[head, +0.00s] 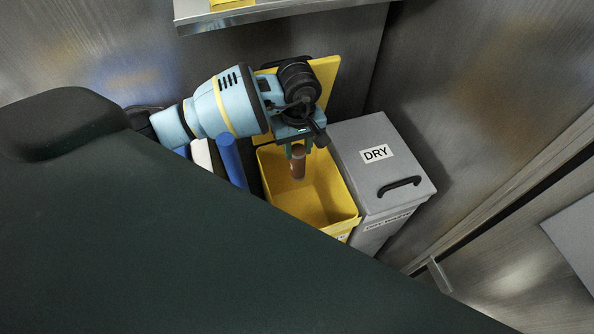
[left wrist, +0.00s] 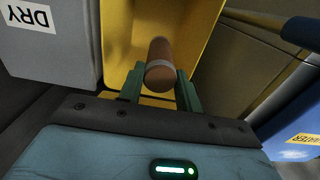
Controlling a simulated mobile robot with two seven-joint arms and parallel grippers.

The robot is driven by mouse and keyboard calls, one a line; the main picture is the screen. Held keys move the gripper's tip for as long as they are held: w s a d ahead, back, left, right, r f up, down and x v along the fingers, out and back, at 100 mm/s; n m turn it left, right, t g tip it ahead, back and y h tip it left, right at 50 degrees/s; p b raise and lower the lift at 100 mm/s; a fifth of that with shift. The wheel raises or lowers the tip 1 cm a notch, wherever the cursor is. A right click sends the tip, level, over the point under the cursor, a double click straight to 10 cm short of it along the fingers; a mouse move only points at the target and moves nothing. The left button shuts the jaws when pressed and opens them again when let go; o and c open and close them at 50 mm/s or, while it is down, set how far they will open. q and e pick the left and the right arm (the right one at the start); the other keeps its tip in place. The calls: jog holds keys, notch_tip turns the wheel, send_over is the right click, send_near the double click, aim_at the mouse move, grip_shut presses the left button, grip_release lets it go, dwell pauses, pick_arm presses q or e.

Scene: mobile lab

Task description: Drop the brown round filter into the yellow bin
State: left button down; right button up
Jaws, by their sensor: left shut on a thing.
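The brown round filter (head: 298,162) is held upright in my left gripper (head: 298,146), over the opening of the yellow bin (head: 345,213). In the left wrist view the filter (left wrist: 160,62) sits between the two green fingers of the left gripper (left wrist: 160,88), with a pale band around it. The yellow bin (left wrist: 118,30) fills the space behind it. The bin's lid (head: 327,75) stands open at the back. The part of the bin floor that I see looks empty. My right gripper is not in view.
A grey bin (head: 350,150) marked DRY, lid shut, stands right beside the yellow bin. Blue (head: 232,160) and white items stand to its left. A metal shelf edge (head: 280,12) juts out above. Metal walls close in behind and at right.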

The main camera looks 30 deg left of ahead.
aim_at(298, 160)
pick_arm(q)
notch_tip(298, 160, down, 5)
jog(key=shift+s+r+b, duration=0.1)
jog(key=shift+r+b, duration=0.05)
jog(key=shift+b, duration=0.8)
jog(key=shift+f+b, duration=0.3)
jog(key=shift+f, duration=0.25)
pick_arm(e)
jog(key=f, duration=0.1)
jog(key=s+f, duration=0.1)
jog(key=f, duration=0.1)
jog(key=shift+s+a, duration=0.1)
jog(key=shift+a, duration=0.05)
pick_arm(q)
jog(key=shift+r, duration=0.1)
